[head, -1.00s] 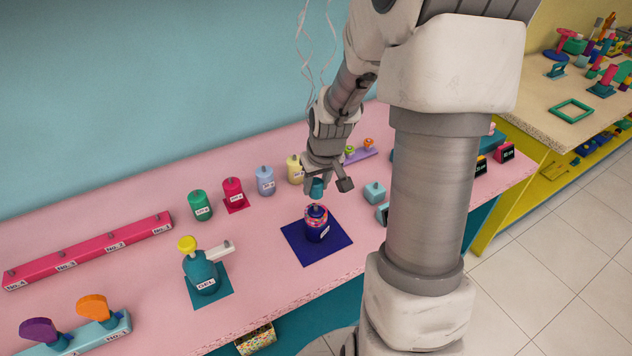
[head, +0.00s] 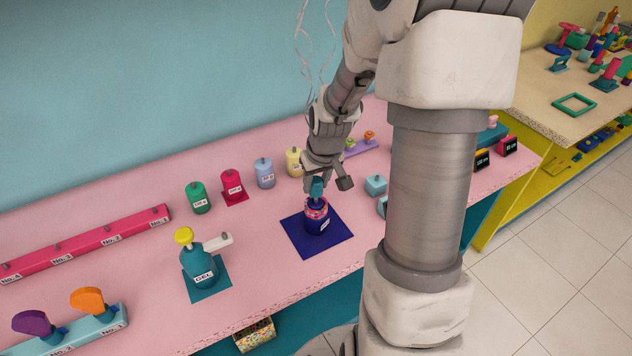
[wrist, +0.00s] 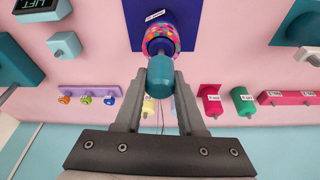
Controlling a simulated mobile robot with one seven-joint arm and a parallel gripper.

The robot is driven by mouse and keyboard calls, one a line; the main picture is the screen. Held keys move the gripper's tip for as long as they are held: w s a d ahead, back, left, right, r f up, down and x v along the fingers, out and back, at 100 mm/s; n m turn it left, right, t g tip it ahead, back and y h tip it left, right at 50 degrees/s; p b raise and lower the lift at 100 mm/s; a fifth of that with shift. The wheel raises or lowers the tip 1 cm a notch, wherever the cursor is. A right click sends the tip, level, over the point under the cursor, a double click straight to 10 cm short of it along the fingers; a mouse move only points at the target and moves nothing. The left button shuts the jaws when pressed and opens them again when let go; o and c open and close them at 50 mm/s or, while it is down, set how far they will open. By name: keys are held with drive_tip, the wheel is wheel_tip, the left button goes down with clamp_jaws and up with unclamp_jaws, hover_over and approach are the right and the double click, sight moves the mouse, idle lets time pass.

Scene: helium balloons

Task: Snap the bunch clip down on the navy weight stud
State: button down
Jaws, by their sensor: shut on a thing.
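The navy weight (head: 317,226) stands upright on a navy mat (head: 296,238), with a speckled multicoloured band around its top. It also shows in the wrist view (wrist: 158,20), with its navy top (wrist: 158,46) beside the clip. My gripper (head: 327,180) is shut on the teal bunch clip (head: 317,188), directly above the weight. In the wrist view the clip (wrist: 160,78) sits between my two fingers (wrist: 160,92). Its lower end meets or nearly meets the weight's top; the stud is hidden, and I cannot tell whether it is snapped on.
Green (head: 199,198), crimson (head: 232,188), lilac (head: 265,173) and yellow (head: 293,162) weights stand behind to the left. A teal GEL bottle (head: 203,268) stands left. Pale teal blocks (head: 375,185) stand close on the right. Pale ribbons (head: 306,50) hang above my wrist.

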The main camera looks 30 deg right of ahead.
drive_tip(key=shift+f+b, duration=1.2)
drive_tip(key=shift+f, duration=0.2)
drive_tip(key=shift+c, duration=2.1)
unclamp_jaws()
drive_tip(key=shift+r, duration=0.15)
drive_tip(key=shift+p+v, duration=3.2)
drive_tip(key=shift+v, duration=0.75)
